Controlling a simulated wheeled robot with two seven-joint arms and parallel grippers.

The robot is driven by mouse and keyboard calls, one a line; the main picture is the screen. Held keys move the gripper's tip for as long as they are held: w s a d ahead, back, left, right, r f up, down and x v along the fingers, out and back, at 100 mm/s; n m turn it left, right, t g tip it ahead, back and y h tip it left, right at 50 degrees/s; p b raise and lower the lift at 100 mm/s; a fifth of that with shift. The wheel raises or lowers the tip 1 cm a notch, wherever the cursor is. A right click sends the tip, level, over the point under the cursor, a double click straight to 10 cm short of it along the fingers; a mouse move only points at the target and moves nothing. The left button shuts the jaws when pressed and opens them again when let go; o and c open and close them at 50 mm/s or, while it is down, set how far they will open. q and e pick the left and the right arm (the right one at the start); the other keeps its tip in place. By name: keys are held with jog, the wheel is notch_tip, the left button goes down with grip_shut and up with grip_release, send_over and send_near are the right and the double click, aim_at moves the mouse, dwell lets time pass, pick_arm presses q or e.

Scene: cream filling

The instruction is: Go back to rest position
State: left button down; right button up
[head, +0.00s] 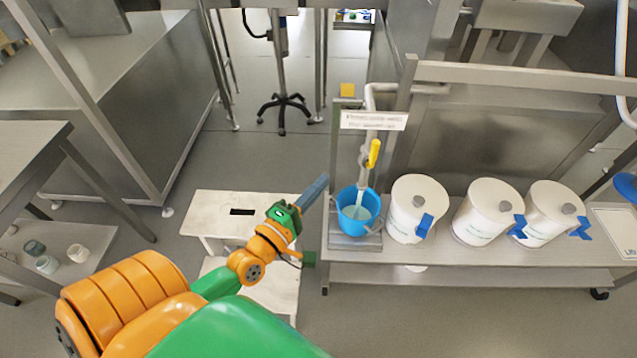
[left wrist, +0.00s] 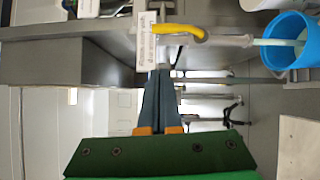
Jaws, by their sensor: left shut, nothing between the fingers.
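My left arm reaches in from the lower left in the head view. Its gripper (head: 313,191) is shut and empty, with the fingertips just left of the blue bucket (head: 351,226). The left wrist view shows its closed fingers (left wrist: 160,85) pointing toward a labelled sign. The blue bucket stands under a tap with a yellow handle (head: 374,153), and pale liquid shows in it. The bucket also shows at the right edge of the left wrist view (left wrist: 292,42). My right gripper is not in the head view.
A steel bench (head: 470,255) holds several white canisters (head: 416,205) with blue parts to the right of the bucket. A white step stool (head: 212,213) stands below my left forearm. Steel tables line the left side. Grey floor (head: 250,160) is open between them.

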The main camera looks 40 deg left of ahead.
pick_arm(q)
jog(key=s+f+m+g+p, duration=0.1)
jog(key=s+f+m+g, duration=0.35)
jog(key=f, duration=0.65)
jog(key=s+f+m+g+p, duration=0.1)
jog(key=s+f+m+g, duration=0.3)
jog(key=f, duration=0.7)
jog(key=s+d+f+m+g, duration=0.2)
jog(key=s+f+m+g, duration=0.2)
jog(key=s, duration=0.7)
jog(key=s+d+f+m+g, duration=0.3)
jog(key=s+f+m+g, duration=0.2)
jog(key=s+f+m, duration=0.3)
jog(key=s+f, duration=0.2)
jog(key=s, duration=0.1)
jog(key=shift+s+y+p, duration=0.3)
jog(key=shift+s, duration=0.1)
jog(key=shift+f, duration=0.1)
dwell(2.9)
